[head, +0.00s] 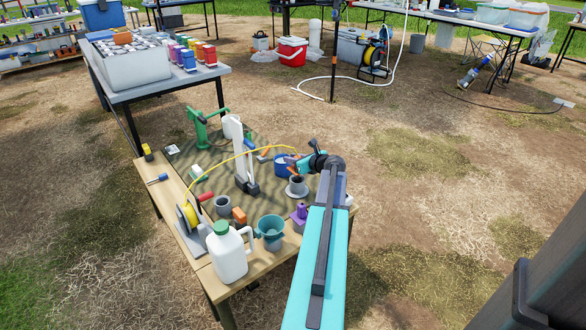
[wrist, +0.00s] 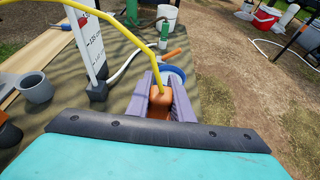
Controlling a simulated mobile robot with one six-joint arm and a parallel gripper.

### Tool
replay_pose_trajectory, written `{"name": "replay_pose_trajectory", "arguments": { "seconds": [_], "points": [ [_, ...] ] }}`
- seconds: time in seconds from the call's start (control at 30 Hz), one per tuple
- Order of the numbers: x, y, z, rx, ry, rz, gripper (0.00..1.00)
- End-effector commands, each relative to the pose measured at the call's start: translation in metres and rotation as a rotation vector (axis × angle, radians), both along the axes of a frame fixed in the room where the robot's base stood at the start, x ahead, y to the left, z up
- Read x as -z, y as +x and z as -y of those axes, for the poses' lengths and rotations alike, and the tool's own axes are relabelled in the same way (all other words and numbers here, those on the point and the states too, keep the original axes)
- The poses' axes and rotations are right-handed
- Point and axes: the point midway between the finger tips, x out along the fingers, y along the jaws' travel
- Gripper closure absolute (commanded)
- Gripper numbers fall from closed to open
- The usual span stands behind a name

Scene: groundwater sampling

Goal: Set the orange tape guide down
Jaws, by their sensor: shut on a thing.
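My gripper (wrist: 160,98) is shut on the orange tape guide (wrist: 160,104), which sits between its two purple jaws. The yellow tape (wrist: 110,14) arcs across the wrist view and comes down to the guide. In the head view, my gripper (head: 290,159) is at the right side of the sampling table, over or close beside the blue bucket (head: 283,170). The guide is too small there to make out clearly. The yellow tape (head: 240,155) runs in an arc from the reel (head: 188,216) to my gripper. The guide's underside is hidden.
The white scale board (head: 239,152) stands upright on the table, left of my gripper. The grey cup on a saucer (head: 297,184), teal funnel pot (head: 270,230) and white jug (head: 228,255) stand nearer. A green stand (head: 204,130) is at the back. Bare mat shows between them.

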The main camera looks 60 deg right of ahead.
Motion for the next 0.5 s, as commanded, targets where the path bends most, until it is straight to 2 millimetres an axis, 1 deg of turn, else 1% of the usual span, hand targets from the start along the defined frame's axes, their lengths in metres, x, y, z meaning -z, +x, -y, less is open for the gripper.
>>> {"name": "replay_pose_trajectory", "arguments": {
  "seconds": [0.2,0.3,0.4,0.5],
  "points": [
    [0.029,0.0,0.0,-0.001,0.002,-0.001,1.0],
    [0.04,0.001,0.0,0.001,0.002,0.001,1.0],
    [0.046,0.001,0.0,0.0,0.001,0.0,1.0],
    [0.046,0.001,0.0,0.0,0.0,0.0,1.0]
  ]
}}
